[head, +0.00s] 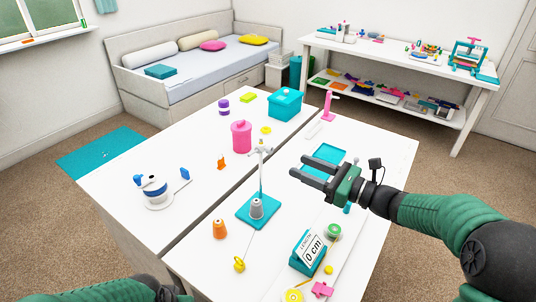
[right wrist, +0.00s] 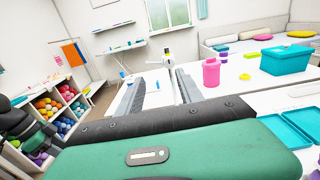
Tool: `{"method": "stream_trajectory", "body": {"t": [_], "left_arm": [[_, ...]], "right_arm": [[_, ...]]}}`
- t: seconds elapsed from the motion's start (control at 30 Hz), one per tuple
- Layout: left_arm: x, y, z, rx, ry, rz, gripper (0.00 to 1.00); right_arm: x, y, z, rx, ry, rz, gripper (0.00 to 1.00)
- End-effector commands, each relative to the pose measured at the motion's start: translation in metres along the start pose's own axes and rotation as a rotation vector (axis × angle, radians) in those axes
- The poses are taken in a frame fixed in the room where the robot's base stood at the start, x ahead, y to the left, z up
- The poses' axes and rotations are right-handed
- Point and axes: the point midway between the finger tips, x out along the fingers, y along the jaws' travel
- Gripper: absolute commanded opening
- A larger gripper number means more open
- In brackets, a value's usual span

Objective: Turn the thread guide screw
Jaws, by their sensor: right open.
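The thread guide stand has a teal base (head: 258,212) and a thin upright post. Its pale grey head (head: 262,150), with small side parts, tops the post; I cannot make out the screw clearly. A grey thread cone (head: 257,209) stands on the base. My right gripper (head: 297,167) is open and empty, its fingers pointing left toward the head, to the right of it. In the right wrist view the guide head (right wrist: 169,61) shows beyond and between the two open fingers (right wrist: 160,77). My left gripper (head: 170,293) shows only partly at the bottom edge, its jaws unclear.
An orange cone (head: 219,229), a yellow weight (head: 239,264) and a teal length counter (head: 307,253) stand near the front. A pink canister (head: 241,137) and teal box (head: 286,104) stand behind. A teal tray (head: 325,158) lies beneath my right gripper. A white winder (head: 155,190) stands left.

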Motion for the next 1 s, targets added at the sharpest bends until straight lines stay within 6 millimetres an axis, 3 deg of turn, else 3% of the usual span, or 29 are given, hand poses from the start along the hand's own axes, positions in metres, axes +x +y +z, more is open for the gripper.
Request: {"method": "stream_trajectory", "body": {"t": [0.3, 0.5, 0.83, 1.0], "left_arm": [[0.005, 0.001, 0.001, 0.003, 0.000, 0.001, 0.36], [0.005, 0.001, 0.001, 0.002, 0.000, 0.001, 0.36], [0.005, 0.001, 0.001, 0.002, 0.000, 0.001, 0.36], [0.005, 0.001, 0.001, 0.003, 0.000, 0.001, 0.36]], "right_arm": [[0.081, -0.002, -0.004, 0.002, 0.002, -0.001, 0.44], [0.116, 0.001, -0.003, -0.002, 0.006, -0.001, 0.44], [0.114, -0.005, -0.003, 0.002, 0.002, -0.005, 0.42], [0.115, -0.003, -0.003, 0.001, 0.003, -0.005, 0.20]]}}
